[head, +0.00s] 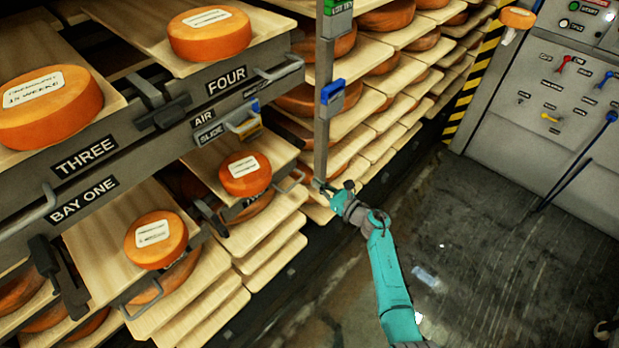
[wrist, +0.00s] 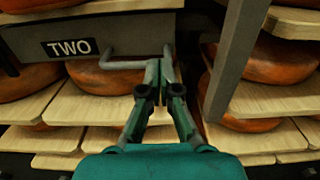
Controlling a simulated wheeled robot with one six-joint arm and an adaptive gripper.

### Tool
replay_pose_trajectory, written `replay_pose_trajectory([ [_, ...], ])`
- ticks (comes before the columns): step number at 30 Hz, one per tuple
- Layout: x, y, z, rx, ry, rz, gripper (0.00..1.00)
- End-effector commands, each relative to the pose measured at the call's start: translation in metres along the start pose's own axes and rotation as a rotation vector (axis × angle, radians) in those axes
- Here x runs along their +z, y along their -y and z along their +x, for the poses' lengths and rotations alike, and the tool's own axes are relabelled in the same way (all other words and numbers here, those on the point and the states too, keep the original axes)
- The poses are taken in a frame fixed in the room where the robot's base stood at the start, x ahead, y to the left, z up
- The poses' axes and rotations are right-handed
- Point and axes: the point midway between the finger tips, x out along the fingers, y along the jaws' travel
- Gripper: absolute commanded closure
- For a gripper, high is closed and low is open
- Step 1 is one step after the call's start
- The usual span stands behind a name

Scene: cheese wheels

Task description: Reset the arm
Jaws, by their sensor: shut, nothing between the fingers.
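My teal arm reaches up from the lower right in the head view, with my gripper (head: 322,186) at its end, close to the foot of a grey upright post (head: 322,120). In the wrist view my gripper (wrist: 158,66) points away from me with its dark fingertips together and nothing between them. The fingertips overlap a grey handle (wrist: 118,64) beside a "TWO" label (wrist: 72,47) in that view. I cannot tell whether they touch the handle.
Shelves with orange cheese wheels (head: 246,174) fill the left and back. Labelled wheels (head: 156,240) lie on wooden boards (head: 98,262). A grey control panel (head: 560,110) with coloured levers stands at the right. The dark floor (head: 480,250) between is mostly clear.

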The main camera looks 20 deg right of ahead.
Motion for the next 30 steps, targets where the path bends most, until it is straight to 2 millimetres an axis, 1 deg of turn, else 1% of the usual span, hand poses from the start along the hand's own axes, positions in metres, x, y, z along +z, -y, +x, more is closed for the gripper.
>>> replay_pose_trajectory([
  [1, -0.001, 0.001, -0.010, -0.002, 0.000, -0.001, 1.00],
  [3, -0.001, 0.000, -0.020, -0.002, -0.001, 0.001, 1.00],
  [7, 0.000, 0.000, -0.032, -0.001, 0.000, 0.000, 1.00],
  [11, 0.000, 0.000, -0.038, 0.000, -0.001, 0.000, 1.00],
  [16, 0.000, 0.000, -0.038, 0.000, -0.001, 0.001, 1.00],
  [19, -0.002, -0.005, -0.042, -0.004, 0.005, 0.026, 1.00],
  [20, -0.003, -0.009, -0.044, -0.007, 0.010, 0.043, 1.00],
  [23, -0.008, -0.028, -0.057, -0.026, 0.033, 0.142, 1.00],
  [26, -0.012, -0.054, -0.077, -0.051, 0.071, 0.294, 1.00],
  [27, -0.013, -0.066, -0.087, -0.062, 0.088, 0.363, 1.00],
  [30, -0.013, -0.092, -0.112, -0.089, 0.130, 0.536, 1.00],
])
